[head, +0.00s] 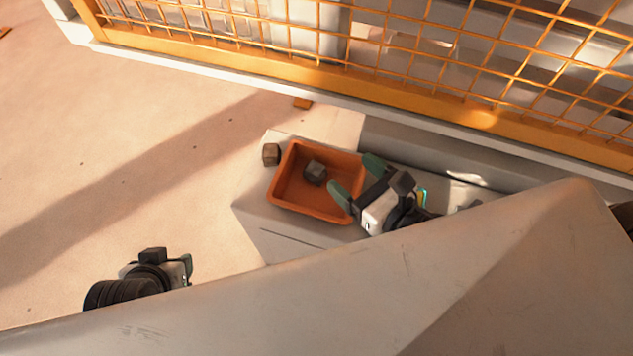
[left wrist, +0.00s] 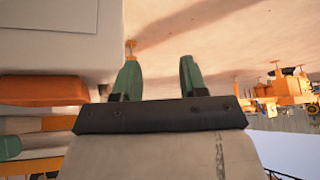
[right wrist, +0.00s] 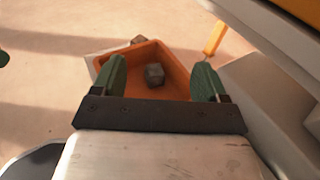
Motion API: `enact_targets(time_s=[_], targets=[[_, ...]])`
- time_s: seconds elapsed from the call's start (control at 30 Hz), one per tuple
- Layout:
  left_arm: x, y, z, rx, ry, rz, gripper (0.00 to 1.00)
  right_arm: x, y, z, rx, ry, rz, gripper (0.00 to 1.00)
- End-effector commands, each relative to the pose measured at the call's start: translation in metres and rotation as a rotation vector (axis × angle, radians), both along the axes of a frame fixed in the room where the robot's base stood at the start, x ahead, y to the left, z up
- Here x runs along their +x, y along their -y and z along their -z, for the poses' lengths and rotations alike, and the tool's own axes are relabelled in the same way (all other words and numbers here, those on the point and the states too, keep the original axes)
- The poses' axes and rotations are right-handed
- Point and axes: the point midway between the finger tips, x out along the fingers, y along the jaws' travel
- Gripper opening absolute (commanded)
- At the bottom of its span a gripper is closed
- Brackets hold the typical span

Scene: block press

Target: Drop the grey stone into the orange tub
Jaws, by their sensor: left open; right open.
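The grey stone (head: 315,172) lies inside the orange tub (head: 318,215), on its floor near the middle. The tub stands on a pale grey block. In the right wrist view the stone (right wrist: 154,74) shows in the tub (right wrist: 176,62) between my fingers. My right gripper (head: 358,178) is open and empty at the tub's right side, with one green finger over the rim. My left gripper (head: 188,268) is at the lower left, away from the tub; it shows open and empty in the left wrist view (left wrist: 158,78).
A brown cube (head: 271,154) sits on the pale block (head: 256,200) just left of the tub. An orange mesh fence (head: 400,85) runs behind. A large grey slab (head: 400,290) fills the foreground. Sandy floor (head: 120,150) at the left is mostly clear.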

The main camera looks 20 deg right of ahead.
Motion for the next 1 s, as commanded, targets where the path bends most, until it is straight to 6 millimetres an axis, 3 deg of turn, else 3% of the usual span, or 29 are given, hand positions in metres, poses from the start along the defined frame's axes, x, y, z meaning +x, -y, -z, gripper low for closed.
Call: enact_targets(time_s=[0.1,0.3,1.0], targets=[[0.007,0.003,0.0,-0.012,0.049,0.006,0.43,-0.014,0.006,0.0,0.0,-0.003,0.001,0.74],[0.014,0.006,-0.004,-0.022,0.095,0.01,0.43,-0.025,0.011,-0.004,0.0,0.0,0.0,0.74],[0.015,0.006,-0.005,-0.024,0.102,0.01,0.43,-0.027,0.012,-0.005,0.0,0.0,0.0,0.74]])
